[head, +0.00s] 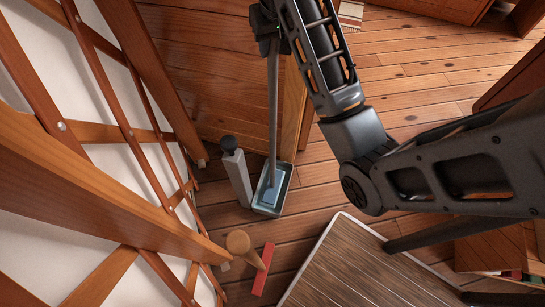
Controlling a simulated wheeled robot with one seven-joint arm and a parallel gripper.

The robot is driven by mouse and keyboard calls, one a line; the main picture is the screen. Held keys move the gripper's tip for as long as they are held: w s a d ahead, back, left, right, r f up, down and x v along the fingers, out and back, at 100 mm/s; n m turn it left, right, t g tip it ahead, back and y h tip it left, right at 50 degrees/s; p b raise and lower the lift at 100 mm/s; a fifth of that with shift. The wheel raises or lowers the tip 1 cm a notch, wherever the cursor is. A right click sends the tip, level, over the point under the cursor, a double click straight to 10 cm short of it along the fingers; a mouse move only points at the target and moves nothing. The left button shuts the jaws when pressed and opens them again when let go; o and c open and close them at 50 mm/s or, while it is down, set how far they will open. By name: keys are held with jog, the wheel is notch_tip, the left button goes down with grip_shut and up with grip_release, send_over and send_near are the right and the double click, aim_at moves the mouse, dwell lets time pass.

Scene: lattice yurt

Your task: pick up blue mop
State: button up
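The blue mop (272,120) stands close to upright, with a long grey handle and a blue head (271,190). Its head is in a shallow teal-grey tray (268,209) on the plank floor, beside the wooden wall or cabinet. My gripper (268,42) is at the top of the picture, at the upper part of the handle. The handle runs up to the dark fingers and its top end is hidden there. I cannot tell whether the fingers are closed on it or only around it.
A grey-white post-shaped object with a dark knob (236,172) stands just left of the tray. A red block (263,270) with a wooden-handled tool (243,247) lies in front. Lattice wall (100,130) closes the left side. Open floor is at upper right.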

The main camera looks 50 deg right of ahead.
grip_shut()
dwell(0.9)
